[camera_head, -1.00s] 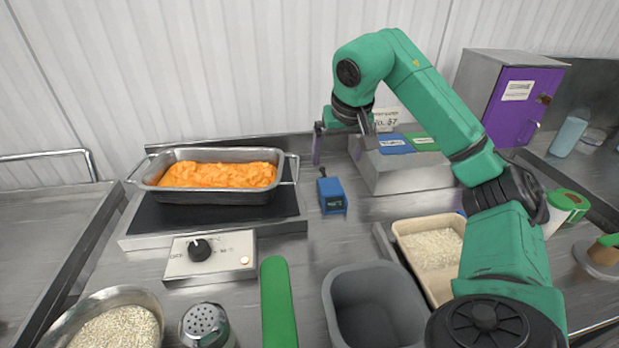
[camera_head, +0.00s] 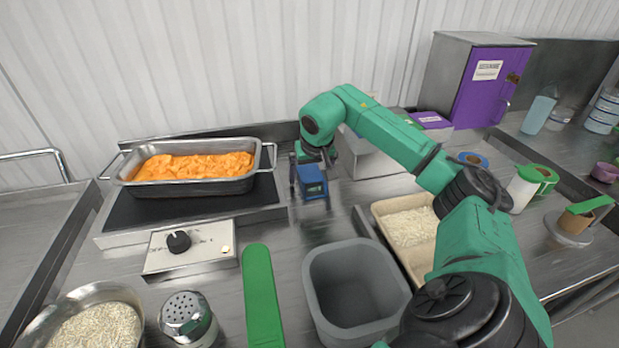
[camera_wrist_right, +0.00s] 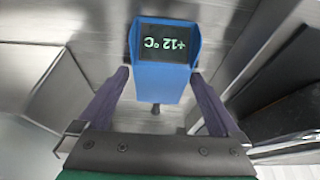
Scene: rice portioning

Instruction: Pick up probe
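The probe (camera_head: 313,184) is a small blue device standing on the steel counter, right of the pan of orange food. In the right wrist view the probe (camera_wrist_right: 163,80) shows a dark display reading +12 °C, with a short dark tip below it. My right gripper (camera_head: 311,170) is down at the probe, one finger on each side. In the right wrist view the gripper (camera_wrist_right: 160,75) is open, its purple fingers beside the blue body. Whether a fingertip touches it I cannot tell. My left gripper is not in view.
The pan (camera_head: 192,187) stands on a dark plate at left, close to my right gripper. A grey bin (camera_head: 350,322), a beige rice tray (camera_head: 384,208) and a green strip (camera_head: 262,300) lie nearer. A steel box (camera_head: 372,162) stands just right of the gripper.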

